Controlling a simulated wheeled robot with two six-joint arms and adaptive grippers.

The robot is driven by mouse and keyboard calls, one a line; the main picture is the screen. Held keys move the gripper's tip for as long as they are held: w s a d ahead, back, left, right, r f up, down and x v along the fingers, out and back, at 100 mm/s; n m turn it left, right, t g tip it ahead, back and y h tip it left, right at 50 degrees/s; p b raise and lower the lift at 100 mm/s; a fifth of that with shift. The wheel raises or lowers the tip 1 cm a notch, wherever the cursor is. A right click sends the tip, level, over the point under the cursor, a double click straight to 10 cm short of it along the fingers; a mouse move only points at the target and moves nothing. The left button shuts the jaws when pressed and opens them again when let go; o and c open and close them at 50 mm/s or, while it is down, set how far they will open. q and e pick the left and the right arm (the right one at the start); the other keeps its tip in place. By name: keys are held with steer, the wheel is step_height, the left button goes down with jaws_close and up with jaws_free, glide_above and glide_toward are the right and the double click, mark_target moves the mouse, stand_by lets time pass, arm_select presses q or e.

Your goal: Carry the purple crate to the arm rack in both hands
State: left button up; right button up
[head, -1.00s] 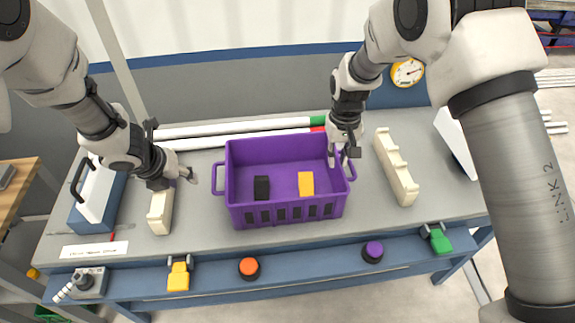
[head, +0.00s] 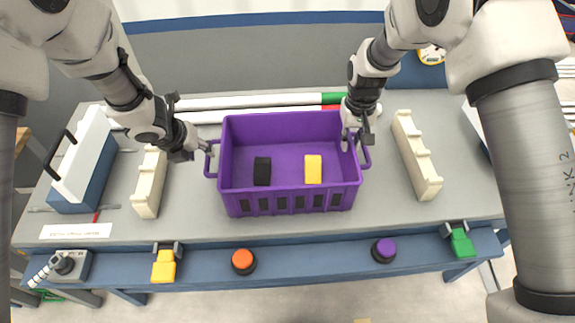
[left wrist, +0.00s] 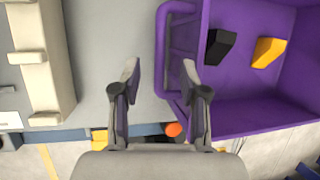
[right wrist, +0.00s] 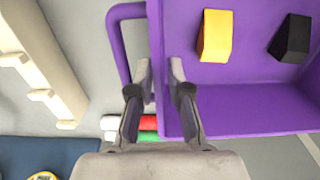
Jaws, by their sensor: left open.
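The purple crate (head: 295,196) stands level on the grey worktop, with a black block (head: 262,170) and a yellow block (head: 313,169) inside. My left gripper (head: 190,148) is open and empty beside the crate's left handle (head: 209,165). In the left wrist view the gripper (left wrist: 160,72) has its fingers well apart, with the handle (left wrist: 163,45) near the right finger. My right gripper (head: 357,140) is at the crate's right side. In the right wrist view its fingers (right wrist: 161,72) straddle the crate's side wall; whether they grip it is unclear.
Cream notched holders stand left (head: 150,182) and right (head: 417,155) of the crate. White pipes (head: 240,101) lie behind it. A blue-and-white box (head: 85,165) stands at the left. Buttons, such as an orange one (head: 243,261), line the front ledge.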

arm_select(q)
steer(key=x, duration=0.5)
steer(key=shift+w+f, duration=0.2)
steer(key=shift+f, duration=0.1)
arm_select(e)
glide_above(343, 172)
steer(key=f, duration=0.5)
steer(key=shift+w+d+f, duration=0.15)
steer(key=shift+w+f, duration=0.1)
steer(key=shift+f, duration=0.1)
arm_select(q)
steer(key=shift+s, duration=0.1)
arm_select(e)
steer(key=shift+s, duration=0.1)
arm_select(q)
steer(key=c, duration=0.6)
arm_select(e)
jaws_close()
arm_select(q)
jaws_close()
arm_select(e)
steer(key=shift+r, duration=0.1)
